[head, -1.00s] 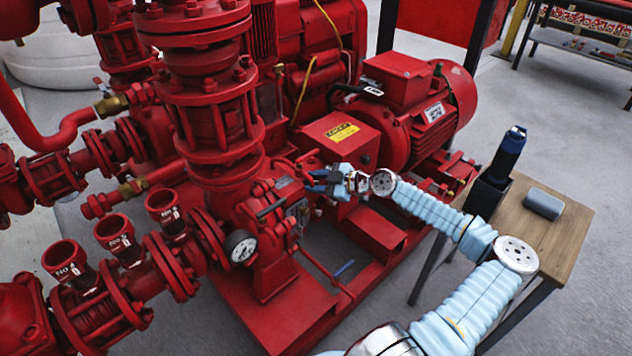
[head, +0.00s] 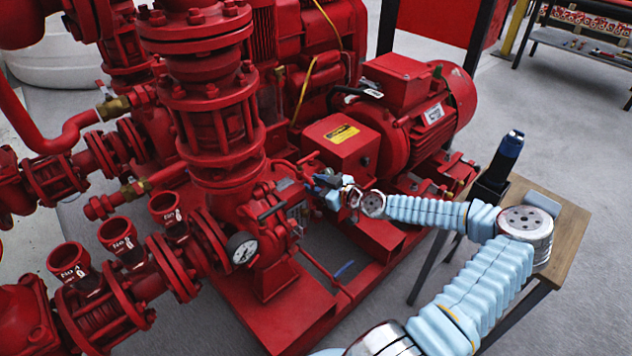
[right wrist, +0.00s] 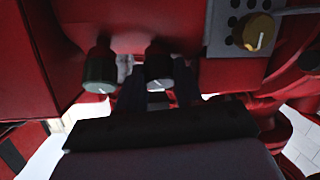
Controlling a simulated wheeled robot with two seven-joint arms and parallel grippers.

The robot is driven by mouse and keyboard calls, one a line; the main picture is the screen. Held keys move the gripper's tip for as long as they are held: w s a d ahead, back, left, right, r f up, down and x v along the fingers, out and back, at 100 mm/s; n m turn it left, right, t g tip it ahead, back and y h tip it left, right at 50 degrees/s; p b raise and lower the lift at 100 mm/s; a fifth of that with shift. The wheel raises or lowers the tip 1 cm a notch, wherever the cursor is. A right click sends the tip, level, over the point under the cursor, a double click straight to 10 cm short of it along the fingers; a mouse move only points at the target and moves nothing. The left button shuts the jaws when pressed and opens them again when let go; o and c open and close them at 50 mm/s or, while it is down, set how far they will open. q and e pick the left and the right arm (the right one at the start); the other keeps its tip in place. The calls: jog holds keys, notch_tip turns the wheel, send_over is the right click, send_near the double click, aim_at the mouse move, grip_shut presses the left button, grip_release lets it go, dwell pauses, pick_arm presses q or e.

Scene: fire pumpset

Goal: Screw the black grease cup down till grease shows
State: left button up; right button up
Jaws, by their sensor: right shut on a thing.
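In the right wrist view the black grease cup (right wrist: 159,72) is a dark cap with a pale mark on its rim. It sits between the two dark fingers of my right gripper (right wrist: 157,92), which is shut on it. A dark green cup (right wrist: 100,72) of similar shape is just to the left, outside the fingers. A brass knob (right wrist: 252,31) is at the upper right on a grey plate. In the head view my right gripper (head: 322,184) is at the red pump housing, and the cup is too small to tell there. No grease is visible. My left gripper is out of view.
A pressure gauge (head: 241,249) is on the pump left of my gripper. The red motor (head: 416,105) stands behind my forearm. A wooden table (head: 562,236) with a dark blue upright tool (head: 504,160) is at the right. A blue object (head: 344,269) lies low beside the base.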

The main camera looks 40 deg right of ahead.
jog(key=shift+m+h, duration=0.4)
jog(key=shift+m, duration=0.3)
jog(key=o, duration=0.8)
jog(key=shift+s, duration=0.1)
jog(key=p+v, duration=0.1)
jog(key=v, duration=1.2)
jog(key=shift+s+f, duration=0.1)
jog(key=shift+s, duration=0.3)
